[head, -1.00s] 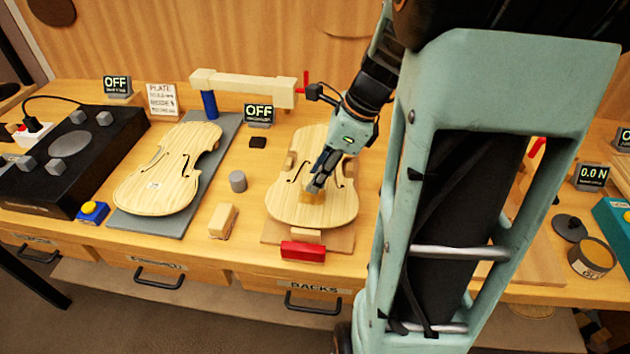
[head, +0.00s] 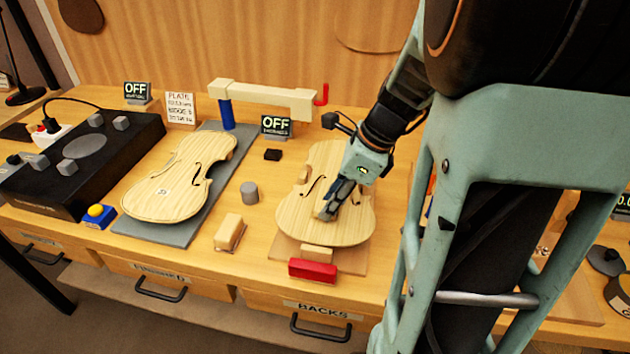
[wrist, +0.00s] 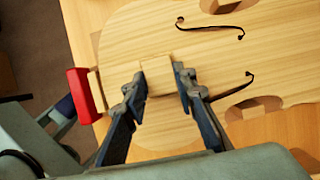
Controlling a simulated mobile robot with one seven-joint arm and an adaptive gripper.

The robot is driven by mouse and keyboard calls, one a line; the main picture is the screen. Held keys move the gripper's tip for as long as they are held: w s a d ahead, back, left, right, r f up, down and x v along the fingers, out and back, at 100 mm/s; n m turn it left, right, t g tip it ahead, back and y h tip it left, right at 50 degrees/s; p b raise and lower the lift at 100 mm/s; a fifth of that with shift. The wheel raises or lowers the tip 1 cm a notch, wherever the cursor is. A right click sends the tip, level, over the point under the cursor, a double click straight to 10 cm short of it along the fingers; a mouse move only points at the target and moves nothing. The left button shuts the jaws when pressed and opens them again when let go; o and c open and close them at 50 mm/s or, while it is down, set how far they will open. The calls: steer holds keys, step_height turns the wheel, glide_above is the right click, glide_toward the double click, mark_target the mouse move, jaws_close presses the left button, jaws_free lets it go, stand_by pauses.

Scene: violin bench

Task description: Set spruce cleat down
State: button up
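The spruce cleat (wrist: 158,76) is a small pale wooden block between my two fingertips in the wrist view. My gripper (wrist: 161,82) appears shut on it, one finger against each side. In the head view my gripper (head: 328,212) is low over the right violin plate (head: 300,222), and the cleat is mostly hidden by the fingers. That plate is pale wood with f-holes, and also fills much of the wrist view (wrist: 200,115). I cannot tell whether the cleat's underside touches the plate.
A red block (head: 312,269) stands at the plate's front edge. A second violin plate (head: 180,178) lies on a grey mat (head: 150,231).

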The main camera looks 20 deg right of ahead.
steer(key=o, duration=0.5)
steer(key=shift+c, duration=0.2)
steer(key=shift+r, duration=0.25)
steer(key=p+v, duration=0.2)
steer(key=v, duration=0.9)
steer(key=shift+s+d+r, duration=0.2)
steer(key=shift+r, duration=0.15)
